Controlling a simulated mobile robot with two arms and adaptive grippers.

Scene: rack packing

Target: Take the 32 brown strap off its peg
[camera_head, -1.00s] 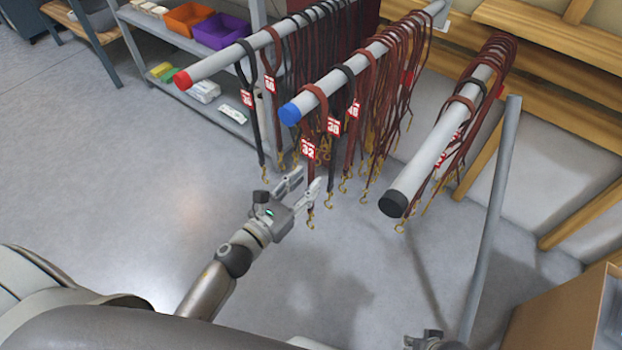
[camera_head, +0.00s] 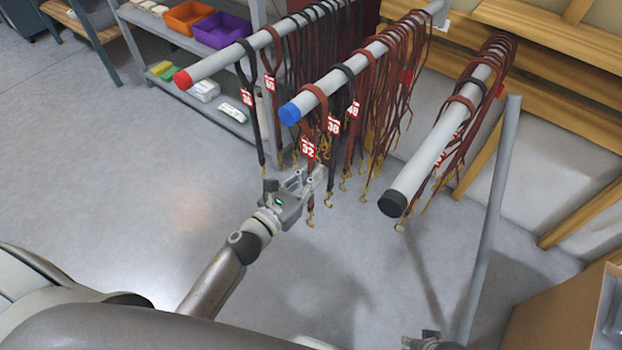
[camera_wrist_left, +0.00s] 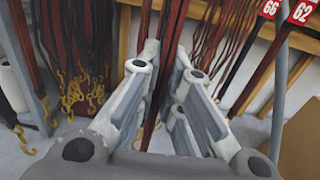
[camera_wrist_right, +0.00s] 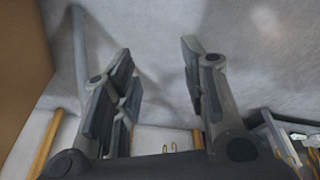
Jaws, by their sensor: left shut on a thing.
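The 32 brown strap (camera_head: 322,110) hangs over the blue-capped grey peg (camera_head: 303,104), nearest its free end. Its red-and-white 32 tag (camera_head: 308,149) faces me, with a brass hook below. My left gripper (camera_head: 313,178) is shut on the strap's lower part, below the tag. In the left wrist view brown strap (camera_wrist_left: 166,35) runs down between the fingers (camera_wrist_left: 158,72); overlap hides the exact grip. My right gripper (camera_wrist_right: 158,52) is open and empty, facing the floor; only a bit of it (camera_head: 427,340) shows at the bottom of the head view.
A red-capped peg (camera_head: 215,64) is to the left, a black-capped peg (camera_head: 430,158) to the right. A cardboard box (camera_head: 550,315) stands at lower right. Floor in front is clear.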

